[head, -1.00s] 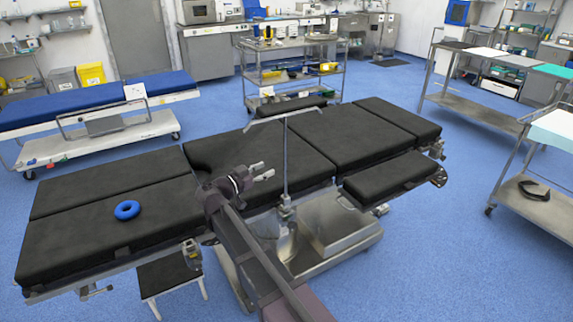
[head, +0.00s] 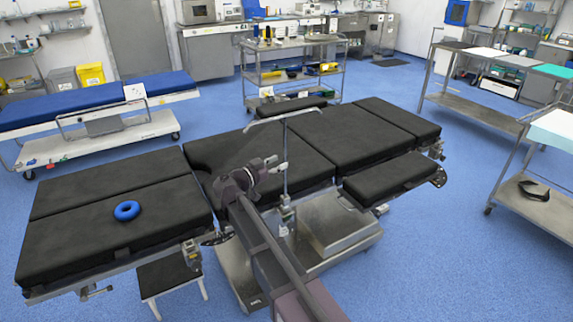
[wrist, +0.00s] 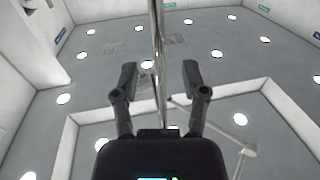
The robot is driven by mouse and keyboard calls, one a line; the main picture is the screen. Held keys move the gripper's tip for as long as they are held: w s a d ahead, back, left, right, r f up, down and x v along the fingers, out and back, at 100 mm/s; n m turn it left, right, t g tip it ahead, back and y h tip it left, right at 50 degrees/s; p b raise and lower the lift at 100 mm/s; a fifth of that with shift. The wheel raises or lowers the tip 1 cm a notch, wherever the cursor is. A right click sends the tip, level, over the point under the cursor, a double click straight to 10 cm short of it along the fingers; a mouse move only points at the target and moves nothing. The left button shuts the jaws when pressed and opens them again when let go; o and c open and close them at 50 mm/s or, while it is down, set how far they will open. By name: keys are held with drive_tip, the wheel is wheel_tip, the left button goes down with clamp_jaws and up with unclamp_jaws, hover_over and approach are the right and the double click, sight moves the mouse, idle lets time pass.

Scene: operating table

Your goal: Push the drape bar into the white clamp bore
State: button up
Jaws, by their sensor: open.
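The drape bar (head: 285,141) is a thin upright metal rod with a crosspiece at its top, standing at the near side of the operating table (head: 75,180). Its lower end meets a small pale clamp (head: 287,202) on the table's side rail; I cannot tell how deep it sits in the bore. My gripper (head: 280,166) is at the rod, above the clamp. In the wrist view the open gripper (wrist: 160,78) has a finger on each side of the rod (wrist: 158,40), with gaps to both. The clamp is outside the wrist view.
A blue ring (head: 127,210) lies on the left table pad. Another clamp (head: 191,253) is on the rail at the left. An arm board (head: 390,181) juts out at the right. A stool (head: 168,277) stands below the left pads. A steel trolley (head: 290,72) stands behind the table.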

drive_tip(key=x, duration=0.3)
drive_tip(key=shift+w+d, duration=0.15)
drive_tip(key=shift+w, duration=0.05)
drive_tip(key=shift+c, duration=0.2)
clamp_jaws()
drive_tip(key=shift+r, duration=0.1)
